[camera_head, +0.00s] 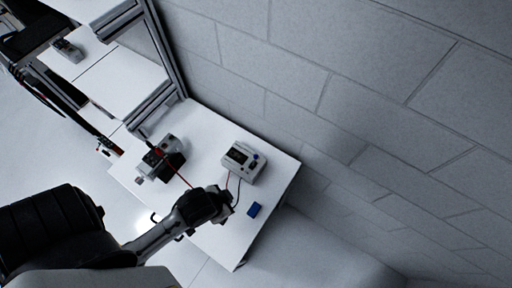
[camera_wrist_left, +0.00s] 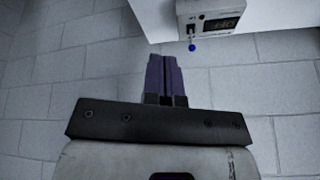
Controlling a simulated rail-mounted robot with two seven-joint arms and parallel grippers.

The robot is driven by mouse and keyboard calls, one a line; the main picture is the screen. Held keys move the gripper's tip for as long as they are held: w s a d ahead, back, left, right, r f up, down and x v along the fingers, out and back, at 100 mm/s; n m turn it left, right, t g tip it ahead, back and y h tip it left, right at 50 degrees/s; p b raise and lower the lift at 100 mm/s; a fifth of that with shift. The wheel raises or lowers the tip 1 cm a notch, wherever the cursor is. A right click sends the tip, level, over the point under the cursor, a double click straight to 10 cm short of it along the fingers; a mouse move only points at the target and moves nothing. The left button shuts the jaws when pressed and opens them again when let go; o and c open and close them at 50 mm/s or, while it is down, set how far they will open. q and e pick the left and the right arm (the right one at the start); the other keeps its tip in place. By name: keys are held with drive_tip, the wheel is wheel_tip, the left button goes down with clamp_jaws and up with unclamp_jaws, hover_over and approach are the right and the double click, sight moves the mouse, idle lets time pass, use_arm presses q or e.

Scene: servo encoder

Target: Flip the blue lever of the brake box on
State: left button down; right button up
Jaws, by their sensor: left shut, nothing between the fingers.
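The brake box (camera_head: 240,165) is a light grey box with a dark display, standing on the white table near its wall-side edge. My left gripper (camera_head: 218,204) is over the table, short of the box. Its fingers (camera_wrist_left: 166,78) are shut and empty, apart from the knob. My right gripper is not in view.
A grey and black device (camera_head: 165,157) stands left of the box, with a red cable running from it. A small blue block (camera_head: 254,210) lies near the table's right edge. A metal frame (camera_head: 158,60) rises behind. A block wall (camera_head: 350,90) borders the table.

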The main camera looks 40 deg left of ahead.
use_arm(q)
drive_tip(key=w+d+r+m+t+b, duration=0.1)
drive_tip(key=w+r+m+t+b, duration=0.3)
drive_tip(key=w, duration=0.6)
drive_tip(key=w+r+m+t+b, duration=0.1)
drive_tip(key=w+m+t, duration=0.1)
drive_tip(key=w+t, duration=0.6)
drive_tip(key=w+d+r+m+g+h+b, duration=0.25)
drive_tip(key=w+d+m+h, duration=0.2)
drive_tip(key=m+h, duration=0.65)
drive_tip(key=w+d+r+m+g+h+b, duration=0.1)
drive_tip(key=w+d+m+g+h+b, duration=0.4)
drive_tip(key=m, duration=1)
drive_tip(key=s+a+f+m+g+y+b, duration=0.25)
drive_tip(key=a+f+m+g+y, duration=0.35)
drive_tip(key=f+m+g, duration=0.45)
drive_tip(key=a+f+m+y+b, duration=0.1)
drive_tip(key=a+y, duration=0.2)
drive_tip(key=a, duration=0.6)
drive_tip(key=w+a+f+m+y+b, duration=0.1)
drive_tip(key=a+y, duration=0.3)
drive_tip(key=a, duration=0.5)
drive_tip(key=shift+w+a+f+g+b, duration=0.15)
drive_tip(key=shift+w+f+g+b, duration=0.05)
drive_tip(key=shift+f+g+b, duration=0.3)
drive_tip(key=shift+m, duration=0.25)
